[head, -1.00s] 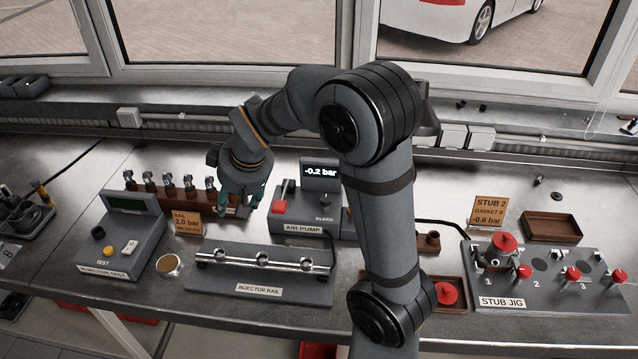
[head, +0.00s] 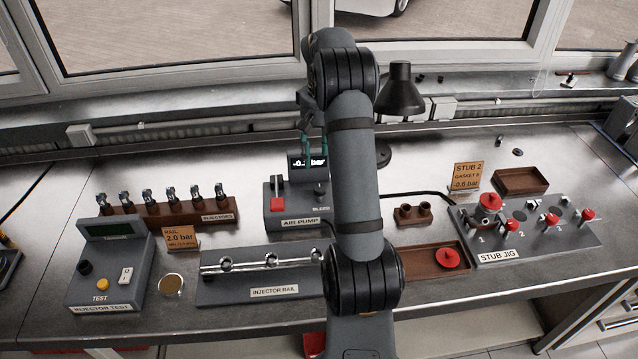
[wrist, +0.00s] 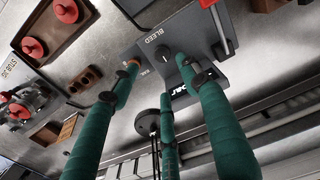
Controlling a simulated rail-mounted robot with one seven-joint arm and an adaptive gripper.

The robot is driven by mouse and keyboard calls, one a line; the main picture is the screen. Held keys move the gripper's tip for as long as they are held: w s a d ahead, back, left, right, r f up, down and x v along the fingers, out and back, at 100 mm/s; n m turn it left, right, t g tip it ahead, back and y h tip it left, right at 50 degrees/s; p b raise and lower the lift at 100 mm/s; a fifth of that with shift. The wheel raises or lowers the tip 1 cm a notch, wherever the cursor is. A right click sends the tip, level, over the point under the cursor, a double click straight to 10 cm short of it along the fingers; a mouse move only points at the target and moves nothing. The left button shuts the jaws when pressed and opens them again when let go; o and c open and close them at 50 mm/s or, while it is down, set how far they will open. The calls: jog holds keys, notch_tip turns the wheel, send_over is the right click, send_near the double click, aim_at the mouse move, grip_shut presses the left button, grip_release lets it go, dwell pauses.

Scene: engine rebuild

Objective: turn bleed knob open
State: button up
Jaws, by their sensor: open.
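The bleed knob (head: 320,188) is a small dark round knob on the right of the grey air pump (head: 283,222), close beside my arm's edge. In the wrist view the bleed knob (wrist: 165,53) shows beside the word BLEED, with a light mark on its face. My gripper (head: 315,146) is open and empty, its green fingers up by the pump's display. In the wrist view my gripper (wrist: 160,80) has its fingers spread, apart from the knob. The pump's display (head: 306,164) is partly covered by a finger; about -0.2 bar shows.
The injector rack (head: 150,222) and injector rail (head: 250,290) are to the left and in front. A black lamp (head: 401,95) stands behind right. The stub jig (head: 520,240) and brown trays are to the right.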

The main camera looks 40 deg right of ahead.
aim_at(320, 188)
jog(key=f+p, duration=0.1)
jog(key=f, duration=0.8)
jog(key=shift+w, duration=0.2)
jog(key=shift+a+f+p, duration=0.15)
jog(key=shift+f+p, duration=0.2)
jog(key=shift+f, duration=0.3)
jog(key=shift+c, duration=1)
jog(key=c, duration=1)
